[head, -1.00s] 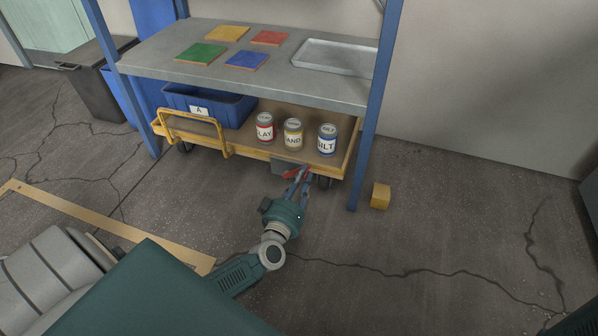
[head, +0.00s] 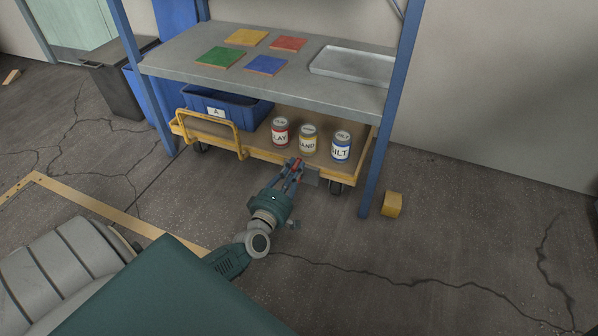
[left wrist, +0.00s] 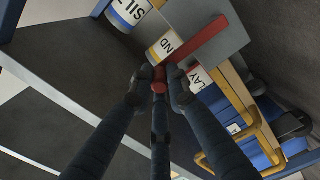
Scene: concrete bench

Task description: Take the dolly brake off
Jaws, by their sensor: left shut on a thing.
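The dolly (head: 258,153) is a low wooden platform with a yellow frame on casters, partly under the bench. A grey plate (head: 311,177) on its front edge carries the red brake lever (head: 297,160). In the left wrist view the red lever (left wrist: 205,38) crosses the grey plate (left wrist: 222,22), and its round red end lies between the fingers. My left gripper (head: 295,165) is shut on that end at the dolly's front; its fingertips also show in the left wrist view (left wrist: 159,88). My right gripper is out of view.
On the dolly stand a blue bin (head: 228,105) marked A and the clay (head: 280,131), sand (head: 308,139) and silt (head: 341,146) cans. The bench (head: 270,88) has blue posts. A yellow block (head: 391,204) lies on the floor at right. The floor in front is open.

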